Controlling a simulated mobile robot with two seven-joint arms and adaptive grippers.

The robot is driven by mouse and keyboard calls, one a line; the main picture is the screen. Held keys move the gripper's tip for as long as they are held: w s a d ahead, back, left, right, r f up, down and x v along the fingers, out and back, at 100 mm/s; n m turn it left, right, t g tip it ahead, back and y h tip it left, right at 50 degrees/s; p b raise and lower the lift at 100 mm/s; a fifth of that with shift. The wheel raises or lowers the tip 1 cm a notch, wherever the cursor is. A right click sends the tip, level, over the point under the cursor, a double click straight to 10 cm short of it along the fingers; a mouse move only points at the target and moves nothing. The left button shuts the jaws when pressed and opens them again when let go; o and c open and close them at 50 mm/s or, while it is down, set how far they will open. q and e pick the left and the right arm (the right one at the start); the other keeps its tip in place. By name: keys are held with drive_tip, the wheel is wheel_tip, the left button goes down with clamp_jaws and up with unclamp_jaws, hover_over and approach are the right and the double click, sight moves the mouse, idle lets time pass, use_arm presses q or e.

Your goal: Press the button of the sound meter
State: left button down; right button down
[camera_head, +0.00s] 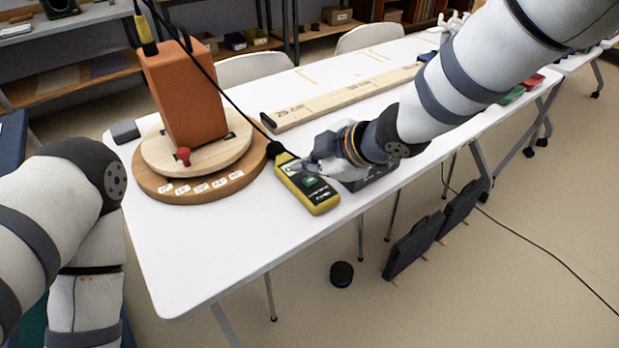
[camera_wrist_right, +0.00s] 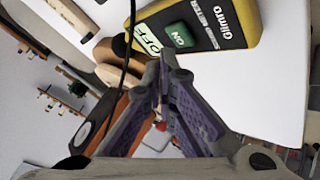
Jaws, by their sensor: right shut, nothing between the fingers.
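The sound meter (camera_head: 318,202) is a yellow and dark handheld device lying on the white table, with a cable at its far end. My left gripper is out of view.
An orange speaker box (camera_head: 182,95) stands on a round wooden turntable (camera_head: 215,188) with angle labels, left of the meter. A long wooden ruler board (camera_head: 340,98) lies behind my right gripper. The white table (camera_head: 215,250) is clear at the front left.

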sight(308, 183)
drive_tip(key=shift+f, duration=0.35)
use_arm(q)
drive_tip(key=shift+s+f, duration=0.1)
use_arm(e)
drive_tip(key=shift+f, duration=0.55)
idle(0.3)
drive_tip(key=shift+r+p, duration=0.3)
drive_tip(key=shift+r, duration=0.75)
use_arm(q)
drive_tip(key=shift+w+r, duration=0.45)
use_arm(e)
wheel_tip(308, 183, up, 4)
drive_tip(key=shift+f+p, duration=0.25)
drive_tip(key=shift+p, duration=0.1)
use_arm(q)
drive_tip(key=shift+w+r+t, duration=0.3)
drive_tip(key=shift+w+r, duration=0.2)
use_arm(e)
wheel_tip(308, 183, up, 2)
drive_tip(key=shift+r, duration=0.25)
